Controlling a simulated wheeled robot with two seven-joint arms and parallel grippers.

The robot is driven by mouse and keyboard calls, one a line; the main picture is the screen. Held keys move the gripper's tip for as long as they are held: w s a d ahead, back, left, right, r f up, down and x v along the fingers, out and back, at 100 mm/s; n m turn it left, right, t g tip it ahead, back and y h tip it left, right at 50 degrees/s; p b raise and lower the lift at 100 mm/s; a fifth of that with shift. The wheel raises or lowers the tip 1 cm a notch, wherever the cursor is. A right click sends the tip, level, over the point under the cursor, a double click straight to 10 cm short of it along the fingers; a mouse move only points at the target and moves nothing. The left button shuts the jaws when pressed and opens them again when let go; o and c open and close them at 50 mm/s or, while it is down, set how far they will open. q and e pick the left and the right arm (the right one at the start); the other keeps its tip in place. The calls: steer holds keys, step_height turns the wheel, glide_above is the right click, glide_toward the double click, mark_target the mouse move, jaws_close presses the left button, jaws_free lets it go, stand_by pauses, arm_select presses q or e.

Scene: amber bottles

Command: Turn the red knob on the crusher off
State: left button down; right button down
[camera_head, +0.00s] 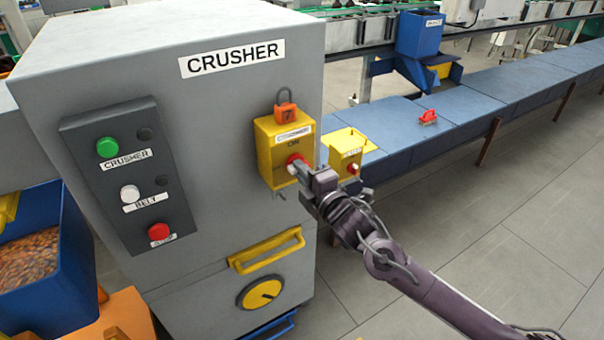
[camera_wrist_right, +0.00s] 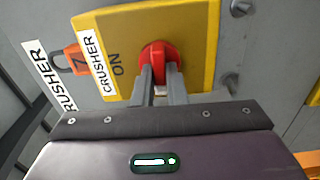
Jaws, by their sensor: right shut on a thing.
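The crusher (camera_head: 210,110) is a large grey cabinet with a yellow switch box (camera_head: 268,150) on its front. The red knob (camera_head: 294,160) sits on that box below the word ON. In the right wrist view, the red knob (camera_wrist_right: 158,62) is between the two fingers of my right gripper (camera_wrist_right: 160,85). The fingers are shut on the knob, which partly hides behind them. In the head view, my right gripper (camera_head: 303,172) reaches the knob from the lower right. My left gripper is in neither view.
An orange padlock (camera_head: 286,112) hangs at the top of the switch box. A dark button panel (camera_head: 130,175) is to the left. A yellow handle (camera_head: 266,250) sticks out below. Another yellow box (camera_head: 347,148) stands to the right, beside the blue conveyor (camera_head: 480,105).

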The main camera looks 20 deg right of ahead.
steer(key=shift+n, duration=0.3)
steer(key=c, duration=1.5)
jaws_free()
steer(key=shift+o, duration=0.2)
steer(key=b+v, duration=0.1)
steer(key=v, duration=0.6)
steer(key=shift+s+b, duration=0.35)
steer(key=shift+s, duration=0.05)
steer(key=shift+d, duration=0.1)
